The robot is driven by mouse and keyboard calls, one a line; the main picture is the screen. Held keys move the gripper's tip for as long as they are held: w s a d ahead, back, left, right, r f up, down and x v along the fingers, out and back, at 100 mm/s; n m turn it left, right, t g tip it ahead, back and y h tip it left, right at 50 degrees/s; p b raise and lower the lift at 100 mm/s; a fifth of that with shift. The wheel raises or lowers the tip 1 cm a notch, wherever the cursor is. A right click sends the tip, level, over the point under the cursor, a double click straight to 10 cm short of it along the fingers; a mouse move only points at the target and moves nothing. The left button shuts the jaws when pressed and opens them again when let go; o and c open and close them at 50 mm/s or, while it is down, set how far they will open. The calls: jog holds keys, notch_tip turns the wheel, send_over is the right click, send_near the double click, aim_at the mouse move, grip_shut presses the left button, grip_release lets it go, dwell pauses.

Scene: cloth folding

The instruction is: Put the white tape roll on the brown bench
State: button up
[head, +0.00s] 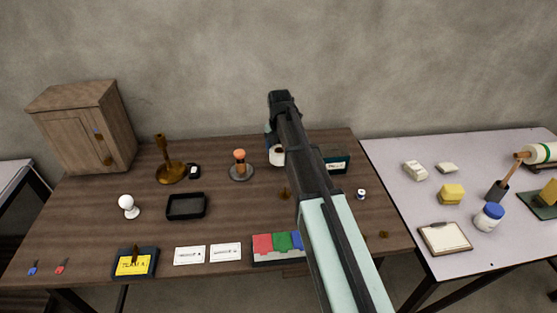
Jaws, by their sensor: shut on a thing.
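The brown bench (90,215) is the dark wooden table that fills the left and middle. My gripper (284,104) is over its back part, at the far end of my arm. Its fingertips are hidden behind the arm. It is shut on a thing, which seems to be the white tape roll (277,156). This white round piece shows just left of the arm, partly covered by it. I cannot tell whether it touches the bench.
On the bench are a wooden cabinet (87,127), a brass candlestick (168,165), an orange-topped stand (240,167), a black tray (187,206), a white knob-like object (128,206) and a small white-and-blue piece (361,194). A pale table (400,150) with several objects stands right.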

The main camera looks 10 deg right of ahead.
aim_at(279, 168)
jog(key=shift+f, duration=1.75)
jog(key=shift+f, duration=0.2)
jog(key=o, duration=1)
jog(key=shift+r, duration=0.15)
notch_tip(279, 168, up, 12)
jog(key=shift+r, duration=0.1)
